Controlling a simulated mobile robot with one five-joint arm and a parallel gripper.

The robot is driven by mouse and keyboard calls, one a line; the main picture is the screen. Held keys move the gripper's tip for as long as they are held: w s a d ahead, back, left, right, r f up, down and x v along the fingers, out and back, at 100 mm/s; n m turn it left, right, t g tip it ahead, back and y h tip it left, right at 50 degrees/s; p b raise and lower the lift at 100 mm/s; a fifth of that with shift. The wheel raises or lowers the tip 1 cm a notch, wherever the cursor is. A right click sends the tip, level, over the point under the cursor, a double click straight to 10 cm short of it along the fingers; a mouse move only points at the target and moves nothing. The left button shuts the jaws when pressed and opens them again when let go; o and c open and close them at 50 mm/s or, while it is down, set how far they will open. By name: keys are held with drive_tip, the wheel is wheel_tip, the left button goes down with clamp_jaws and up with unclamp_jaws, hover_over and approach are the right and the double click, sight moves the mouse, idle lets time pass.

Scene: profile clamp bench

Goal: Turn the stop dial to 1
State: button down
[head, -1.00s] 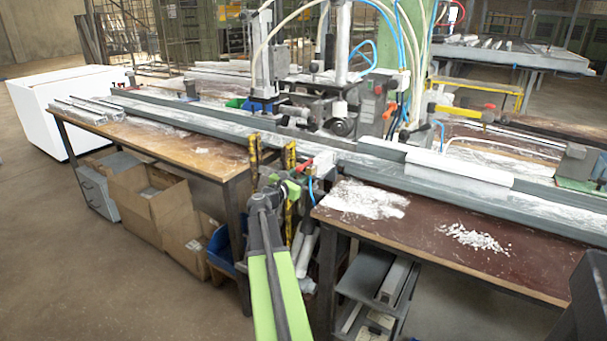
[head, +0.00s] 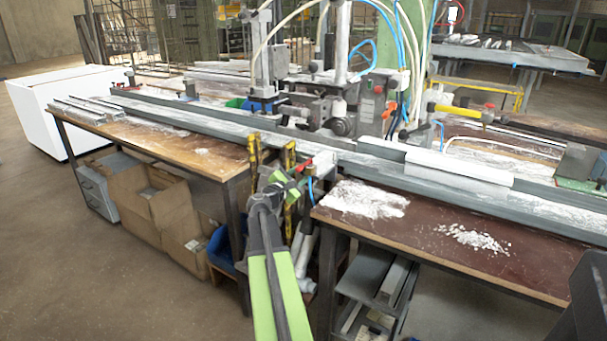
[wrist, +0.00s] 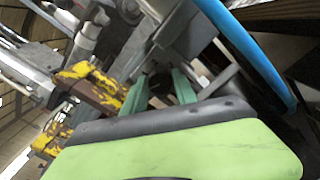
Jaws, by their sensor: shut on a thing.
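My gripper (head: 291,183) is at the front of the bench, beside the yellow clamp bars and just below the long profile rail. In the wrist view its two green fingers (wrist: 160,90) reach to a dark round piece between them, which I take to be the stop dial (wrist: 158,80). The gripper is shut on it. The dial is mostly hidden by the fingers, and no number or pointer mark on it can be read. In the head view my wrist covers the dial.
Worn yellow clamp bars (head: 255,160) stand close left of my gripper; they also show in the wrist view (wrist: 95,88). A blue hose (wrist: 255,45) curves close by. The brown bench top (head: 430,235) is right, cardboard boxes (head: 150,210) below left. Floor at left is clear.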

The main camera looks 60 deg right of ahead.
drive_tip(key=m, duration=0.6)
drive_tip(key=shift+s+f+m, duration=0.15)
drive_tip(key=shift+m, duration=0.15)
idle(0.3)
drive_tip(key=c, duration=1.3)
unclamp_jaws()
drive_tip(key=shift+o, duration=0.2)
drive_tip(key=shift+a, duration=0.1)
drive_tip(key=a, duration=1.7)
drive_tip(key=shift+a, duration=0.15)
